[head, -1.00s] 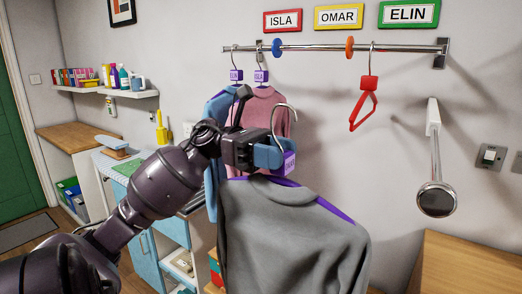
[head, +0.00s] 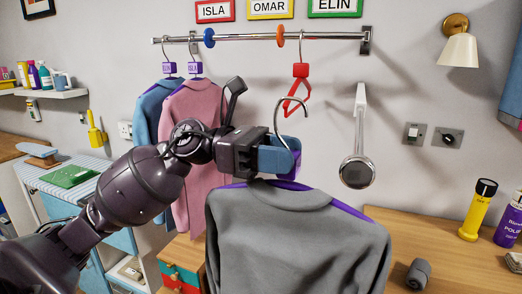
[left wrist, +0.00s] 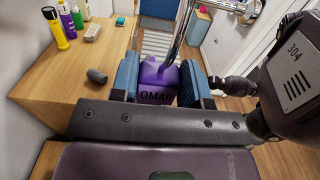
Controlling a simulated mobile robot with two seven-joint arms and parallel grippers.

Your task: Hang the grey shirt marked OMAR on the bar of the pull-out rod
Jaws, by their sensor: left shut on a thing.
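The grey shirt (head: 295,240) hangs on a purple hanger with a bare metal hook (head: 291,112). My left gripper (head: 282,157) is shut on the purple block under the hook. The left wrist view shows this block (left wrist: 158,84) between the fingers, marked OMAR. The metal bar (head: 245,38) runs along the wall, above and behind the hook in the picture; the hook is apart from it. A blue disc (head: 209,38) and an orange disc (head: 280,35) divide the bar. The OMAR sign (head: 270,8) is above the stretch between them. My right gripper is not in view.
A blue shirt (head: 152,108) and a pink shirt (head: 197,110) hang left of the blue disc. An empty red hanger (head: 297,90) hangs right of the orange disc. The stretch between the discs is free. A wooden counter (head: 440,255) with bottles stands at right.

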